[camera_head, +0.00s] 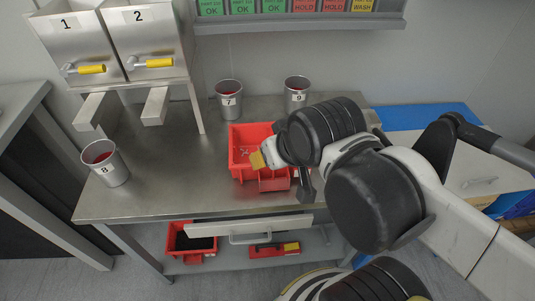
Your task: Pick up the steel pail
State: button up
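Three steel pails with reddish contents stand upright on the metal table. Pail 8 (107,169) is near the left front corner, pail 7 (229,103) is at the back middle, and pail 9 (297,96) is at the back, right of it. My gripper (287,175) is over the right side of a red bin (240,133), in front of pail 9 and apart from all the pails. My own wrist hides most of it, so its opening and anything between its fingers cannot be made out.
Two steel hoppers (109,38) marked 1 and 2, with yellow handles and chutes, stand at the back left. A shelf (300,25) with coloured cards hangs above. The table between pail 8 and the red bin is clear.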

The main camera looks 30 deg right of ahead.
aim_at(103, 157)
jog(key=k+j+z, duration=1.25)
jog(key=k+l, duration=0.05)
jog(key=l, duration=0.05)
